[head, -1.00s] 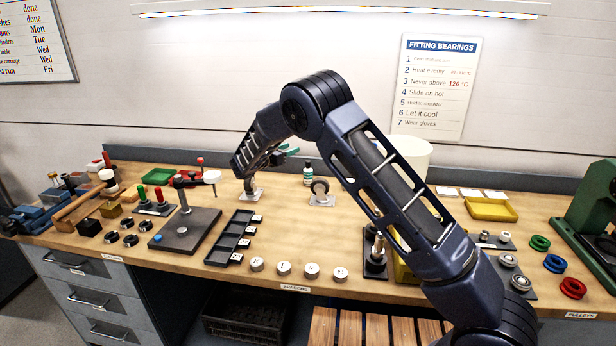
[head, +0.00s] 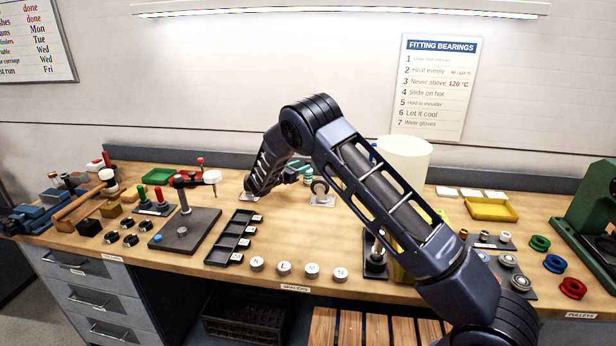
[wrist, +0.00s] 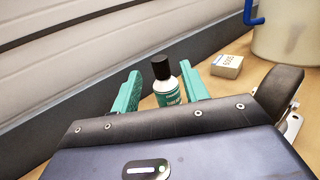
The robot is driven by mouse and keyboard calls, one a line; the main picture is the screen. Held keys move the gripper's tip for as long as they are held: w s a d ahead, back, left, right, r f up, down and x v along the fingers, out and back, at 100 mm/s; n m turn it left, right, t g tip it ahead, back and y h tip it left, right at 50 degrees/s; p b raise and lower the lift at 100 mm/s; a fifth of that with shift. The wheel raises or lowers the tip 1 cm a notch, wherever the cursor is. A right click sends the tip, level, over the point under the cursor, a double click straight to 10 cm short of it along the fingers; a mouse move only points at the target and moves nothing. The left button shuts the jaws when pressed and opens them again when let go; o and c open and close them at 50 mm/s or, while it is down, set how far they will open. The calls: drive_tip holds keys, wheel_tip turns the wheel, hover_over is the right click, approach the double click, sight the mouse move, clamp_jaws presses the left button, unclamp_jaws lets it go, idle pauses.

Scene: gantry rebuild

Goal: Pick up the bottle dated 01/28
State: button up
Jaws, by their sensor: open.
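A small bottle (wrist: 167,93) with a black cap and a teal-and-white label stands upright on the bench in the wrist view. Its date is not readable. In the head view the bottle (head: 308,177) is small and partly hidden by my gripper. My gripper (wrist: 160,68) has teal fingers and is open. In the wrist view its fingers show on either side of the bottle, and the bottle appears between them. I cannot tell whether either finger touches it. In the head view my gripper (head: 298,168) is beside the bottle at the back of the bench.
A caster wheel on a plate (head: 321,192) stands just right of the bottle. A small box (wrist: 227,66) and a pale bucket (wrist: 287,35) are further right. The bench's back wall (wrist: 100,82) runs close behind. A black tray (head: 232,238) is in front, left.

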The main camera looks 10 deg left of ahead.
sight(308, 161)
drive_tip(key=x, duration=0.5)
drive_tip(key=shift+r, duration=0.1)
clamp_jaws()
